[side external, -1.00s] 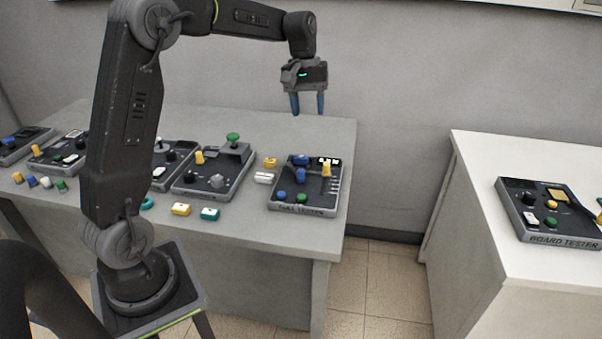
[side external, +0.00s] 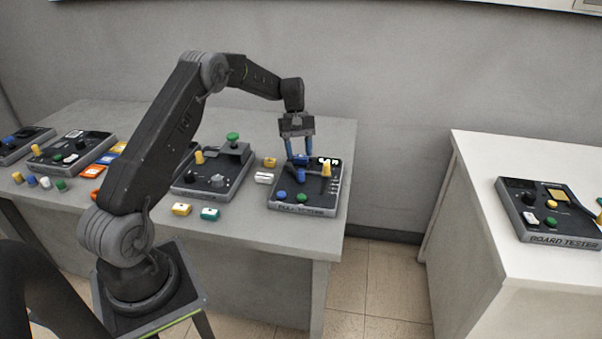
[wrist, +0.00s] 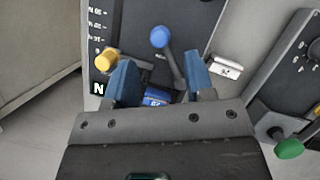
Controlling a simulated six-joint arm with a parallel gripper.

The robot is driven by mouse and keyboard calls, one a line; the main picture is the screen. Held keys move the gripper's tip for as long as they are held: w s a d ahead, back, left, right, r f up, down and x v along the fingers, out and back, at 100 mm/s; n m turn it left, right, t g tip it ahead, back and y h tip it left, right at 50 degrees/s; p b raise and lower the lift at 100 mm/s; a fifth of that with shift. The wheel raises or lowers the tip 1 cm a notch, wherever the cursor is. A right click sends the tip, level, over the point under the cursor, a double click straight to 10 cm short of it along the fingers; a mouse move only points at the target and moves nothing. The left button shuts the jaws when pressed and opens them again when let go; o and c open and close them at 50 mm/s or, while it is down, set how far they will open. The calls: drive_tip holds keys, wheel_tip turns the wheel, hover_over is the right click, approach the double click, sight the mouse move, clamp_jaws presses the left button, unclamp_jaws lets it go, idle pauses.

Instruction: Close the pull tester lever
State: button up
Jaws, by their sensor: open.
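The pull tester (side external: 315,203) is a dark panel in a grey frame at the table's right end. It carries a blue block (wrist: 157,97) at its back, and a lever with a grey shaft and a round blue knob (wrist: 160,37). In the wrist view the knob points toward the picture's top. My gripper (side external: 301,155) is open, pointing down over the back of the tester. In the wrist view its blue fingers (wrist: 160,76) stand either side of the lever shaft and the block. Whether a finger touches the shaft I cannot tell.
A yellow-topped post (wrist: 105,60) stands close beside one finger. A white connector (wrist: 226,67) lies beside the tester. Another tester with a green knob (side external: 233,137) stands to the left. A board tester (side external: 550,212) sits on a separate white table.

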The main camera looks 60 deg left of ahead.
sight(301, 169)
drive_tip(key=x, duration=0.7)
drive_tip(key=shift+c, duration=0.5)
drive_tip(key=shift+r, duration=0.1)
clamp_jaws()
